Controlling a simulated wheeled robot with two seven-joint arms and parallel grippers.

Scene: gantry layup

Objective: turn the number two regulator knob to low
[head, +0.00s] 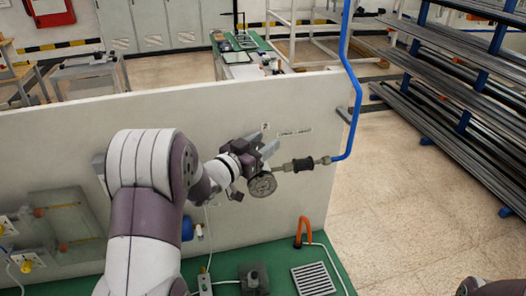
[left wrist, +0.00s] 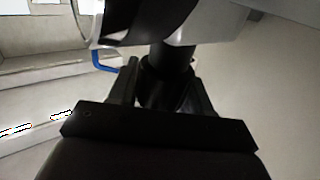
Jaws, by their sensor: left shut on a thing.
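My left gripper (head: 262,146) is at the upright white panel, just above a round dial gauge (head: 262,184). Its fingers hide most of the regulator in the head view. In the left wrist view, the two dark fingers of the left gripper (left wrist: 165,92) are shut on a black round knob (left wrist: 168,68) with a stem. I cannot read which way the knob is turned. A small label (head: 265,127) and a line of print (head: 295,132) are on the panel above, too small to read.
A metal fitting with a black sleeve (head: 303,165) runs from the regulator to a blue pipe (head: 350,100) at the panel's right edge. Yellow-knobbed valves (head: 25,265) are at lower left.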

